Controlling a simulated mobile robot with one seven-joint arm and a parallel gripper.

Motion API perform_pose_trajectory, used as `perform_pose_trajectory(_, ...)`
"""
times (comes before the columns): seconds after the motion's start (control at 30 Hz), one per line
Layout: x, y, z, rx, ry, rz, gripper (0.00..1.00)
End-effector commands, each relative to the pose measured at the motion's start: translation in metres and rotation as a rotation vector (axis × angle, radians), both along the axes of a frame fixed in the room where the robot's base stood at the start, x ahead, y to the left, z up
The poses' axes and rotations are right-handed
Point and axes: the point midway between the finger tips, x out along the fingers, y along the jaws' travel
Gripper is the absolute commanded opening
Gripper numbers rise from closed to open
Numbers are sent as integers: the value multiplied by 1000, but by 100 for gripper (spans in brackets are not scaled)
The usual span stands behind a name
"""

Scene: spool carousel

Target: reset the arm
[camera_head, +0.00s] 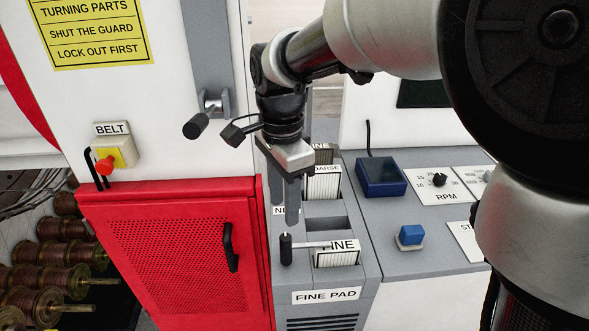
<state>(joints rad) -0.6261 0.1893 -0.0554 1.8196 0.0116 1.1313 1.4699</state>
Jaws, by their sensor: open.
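My arm reaches in from the upper right, and my gripper (285,208) points down over the grey pad rack (350,285). Its two grey fingers are apart with nothing seen between them. They hang at the left side of the rack's slots, just above a black upright knob (286,250). I cannot tell whether a fingertip touches the rack. A white pad marked "COARSE" (322,184) stands to the right of the fingers. Another pad, with its label partly hidden to "INE" (337,254), sits nearer in the rack.
A red perforated guard door (180,260) with a black handle (230,248) stands left of the rack. A belt switch (108,158) and a crank (205,115) are above it. Copper spools (65,278) lie at far left. A control panel (435,232) with an RPM dial is right.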

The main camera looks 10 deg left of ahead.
Motion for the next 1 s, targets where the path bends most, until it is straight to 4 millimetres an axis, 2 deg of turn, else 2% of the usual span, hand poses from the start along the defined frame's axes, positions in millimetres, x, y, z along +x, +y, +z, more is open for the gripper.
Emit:
perform_pose_trajectory(0.1,0,0,14,1,-2,0,40)
perform_pose_trajectory(0.2,0,0,20,0,0,0,40)
perform_pose_trajectory(0.53,0,0,21,0,0,1,40)
perform_pose_trajectory(0.63,-1,-10,29,8,-12,21,40)
perform_pose_trajectory(0.77,-7,-53,58,39,-75,130,40)
perform_pose_trajectory(0.9,-30,-123,92,42,-203,341,40)
perform_pose_trajectory(1.0,-55,-167,106,0,-300,503,40)
